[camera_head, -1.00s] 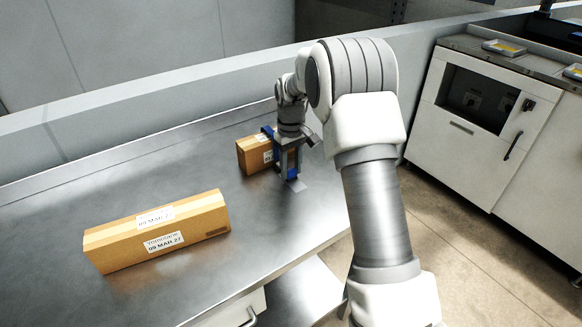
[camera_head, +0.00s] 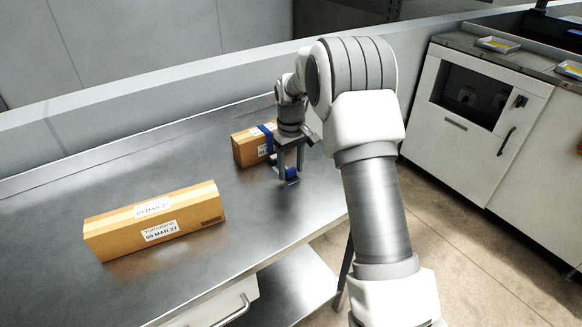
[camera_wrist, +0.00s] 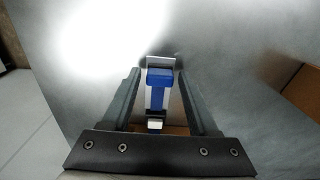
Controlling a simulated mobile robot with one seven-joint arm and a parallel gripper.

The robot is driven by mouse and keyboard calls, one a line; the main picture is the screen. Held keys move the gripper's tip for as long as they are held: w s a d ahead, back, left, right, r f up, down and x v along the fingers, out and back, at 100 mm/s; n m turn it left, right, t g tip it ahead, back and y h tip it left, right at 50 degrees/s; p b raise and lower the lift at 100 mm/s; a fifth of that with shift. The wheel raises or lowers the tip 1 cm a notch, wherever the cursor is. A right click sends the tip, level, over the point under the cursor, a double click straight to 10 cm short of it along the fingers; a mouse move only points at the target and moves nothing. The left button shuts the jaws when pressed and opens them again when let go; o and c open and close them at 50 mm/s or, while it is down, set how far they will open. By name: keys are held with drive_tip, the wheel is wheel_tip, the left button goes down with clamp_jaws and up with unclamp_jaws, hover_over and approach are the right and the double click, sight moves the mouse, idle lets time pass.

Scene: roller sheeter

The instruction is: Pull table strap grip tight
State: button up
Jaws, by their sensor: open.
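The blue strap grip (camera_wrist: 160,77) lies between the spread fingers of my gripper (camera_wrist: 158,73), with a gap visible on each side. A flat grey tab (camera_wrist: 161,61) sticks out past it, and a blue strap with a pale piece (camera_wrist: 155,124) runs back towards the palm. In the head view, my gripper (camera_head: 291,168) points down close to the metal table (camera_head: 190,165), with the blue grip (camera_head: 290,173) low between its fingers. A small cardboard box (camera_head: 247,148) just behind left has a blue strap (camera_head: 267,138) around its right part. My gripper partly hides that box.
A long labelled cardboard box (camera_head: 110,238) lies at the left of the table. The table between the boxes is clear. A low wall (camera_head: 150,117) runs along the back. A white cabinet (camera_head: 475,135) stands at the right beyond open floor.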

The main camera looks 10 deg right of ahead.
sight(291, 170)
drive_tip(key=shift+o, duration=0.5)
wheel_tip(291, 170, up, 17)
drive_tip(key=p, duration=0.3)
drive_tip(key=shift+r, duration=0.2)
